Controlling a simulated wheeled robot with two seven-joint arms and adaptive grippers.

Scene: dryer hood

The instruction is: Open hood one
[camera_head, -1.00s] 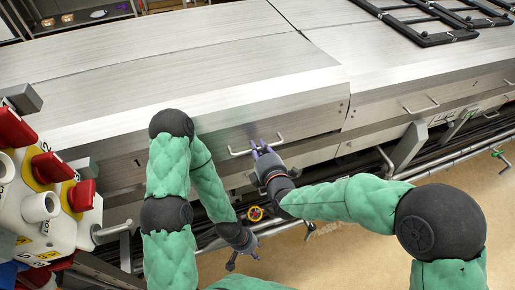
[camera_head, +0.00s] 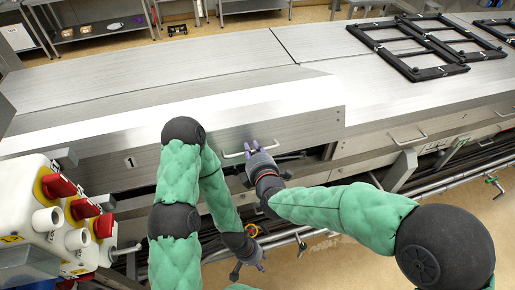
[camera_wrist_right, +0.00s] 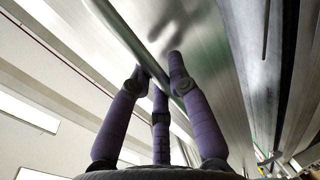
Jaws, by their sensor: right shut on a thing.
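Hood one (camera_head: 112,130) is the long brushed-metal cover at the left, marked with a "1" on its front face. Its front handle (camera_head: 233,154) is a thin metal bar. My right gripper (camera_head: 256,148) is shut on this handle near its right end. In the right wrist view the purple fingers (camera_wrist_right: 161,80) close around the bar, with the shiny hood face beside them. A dark gap shows under the hood's front edge at the right, so the hood looks slightly raised. My left gripper (camera_head: 248,267) hangs low in front of the machine, its fingers apart and empty.
A control box (camera_head: 45,215) with red switches stands at the left. The neighbouring hood (camera_head: 400,100) at the right bears black frames (camera_head: 410,62). Pipes and rails (camera_head: 330,232) run below the machine front. Shelves (camera_head: 85,30) stand behind.

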